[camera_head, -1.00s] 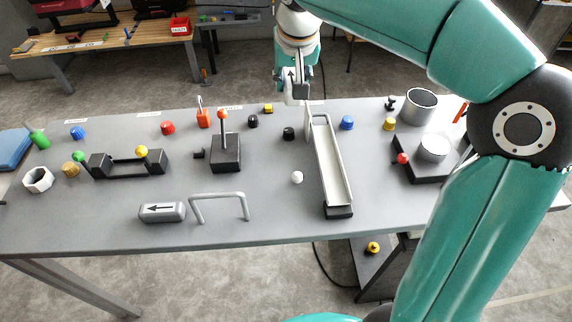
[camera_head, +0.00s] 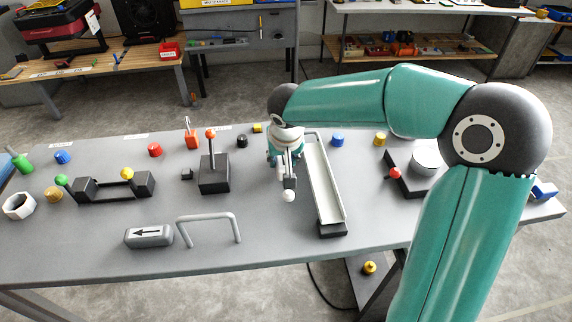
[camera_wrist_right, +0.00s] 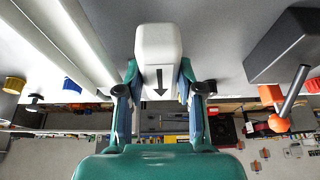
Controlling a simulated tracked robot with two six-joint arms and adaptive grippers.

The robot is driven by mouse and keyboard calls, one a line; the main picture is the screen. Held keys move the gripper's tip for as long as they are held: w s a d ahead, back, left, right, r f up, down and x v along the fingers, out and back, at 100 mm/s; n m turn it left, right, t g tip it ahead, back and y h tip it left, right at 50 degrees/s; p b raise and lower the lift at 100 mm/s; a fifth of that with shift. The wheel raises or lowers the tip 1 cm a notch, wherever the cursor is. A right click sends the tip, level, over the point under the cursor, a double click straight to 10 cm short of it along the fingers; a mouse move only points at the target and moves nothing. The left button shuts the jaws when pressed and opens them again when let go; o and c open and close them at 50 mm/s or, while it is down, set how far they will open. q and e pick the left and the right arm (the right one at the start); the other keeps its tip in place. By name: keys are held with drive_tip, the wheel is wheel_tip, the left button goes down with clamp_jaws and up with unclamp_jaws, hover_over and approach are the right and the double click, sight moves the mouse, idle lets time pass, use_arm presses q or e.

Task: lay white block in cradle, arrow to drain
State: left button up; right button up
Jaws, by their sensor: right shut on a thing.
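My right gripper (camera_head: 288,176) hangs over the table, just left of the white channel (camera_head: 324,190). In the right wrist view it (camera_wrist_right: 158,80) is shut on the white block (camera_wrist_right: 158,45), a finger on each side. The block's black arrow points back towards the gripper's palm. In the head view the gripper mostly hides the block. A low black cradle-like holder (camera_head: 116,190) with two raised ends, a green knob and a yellow knob stands at the left. I cannot tell which part is the drain. My left gripper is not in view.
A black lever box (camera_head: 214,174) stands left of my gripper. Several coloured knobs line the back.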

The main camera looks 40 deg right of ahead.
sight(283, 167)
drive_tip(key=shift+f, duration=1.45)
drive_tip(key=shift+f+b, duration=0.15)
drive_tip(key=shift+b, duration=0.2)
drive_tip(key=o, duration=1.2)
drive_tip(key=shift+r, duration=0.2)
